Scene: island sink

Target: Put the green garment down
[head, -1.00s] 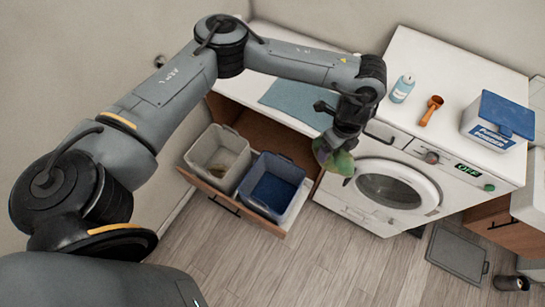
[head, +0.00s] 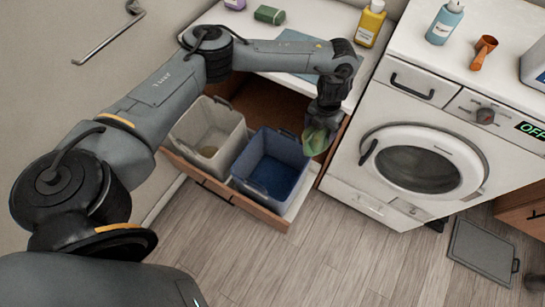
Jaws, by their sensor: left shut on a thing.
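The green garment (head: 314,141) hangs in a small bunch from my left gripper (head: 322,122), which is shut on it. The gripper points down, and its fingertips are partly hidden by the wrist and the cloth. In the picture, the garment is just right of the blue bin (head: 255,184), near that bin's upper right rim. It appears held in the air, but its exact height over the drawer edge is hard to tell. My right gripper is out of view.
A grey bin (head: 184,135) stands beside the blue bin in the open drawer (head: 205,181). The washing machine (head: 375,121) is close on the right. A blue cloth (head: 296,42), a yellow bottle (head: 370,25) and a green block (head: 269,15) are on the counter.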

